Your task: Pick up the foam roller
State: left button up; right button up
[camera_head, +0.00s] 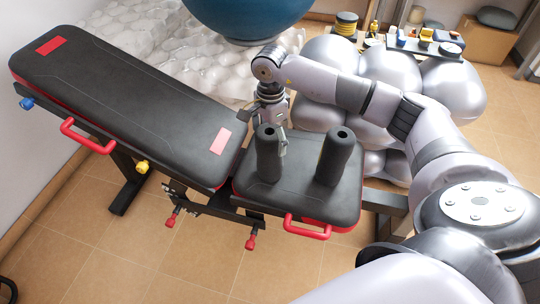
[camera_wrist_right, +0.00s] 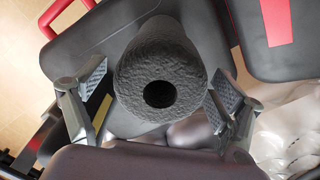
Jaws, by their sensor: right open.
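Two dark, hollow foam rollers stand upright on the black seat pad (camera_head: 300,200) of a weight bench. The left foam roller (camera_head: 268,158) is by my right gripper (camera_head: 276,132), and the other foam roller (camera_head: 333,160) stands apart to its right. In the right wrist view, a textured roller (camera_wrist_right: 160,65) with a round hole shows end-on between the two spread fingers of my right gripper (camera_wrist_right: 158,88). Gaps show between the fingers and the roller. In the head view, the roller partly hides the gripper. My left gripper is not in view.
The bench's long backrest (camera_head: 130,95) runs to the upper left, with red handles along its side. A large blue ball (camera_head: 247,15) and silvery balls (camera_head: 420,75) are behind. A low shelf of small items (camera_head: 425,45) stands at the back right. Tiled floor is clear in front.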

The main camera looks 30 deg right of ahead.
jog(key=shift+c, duration=0.3)
jog(key=c, duration=1.6)
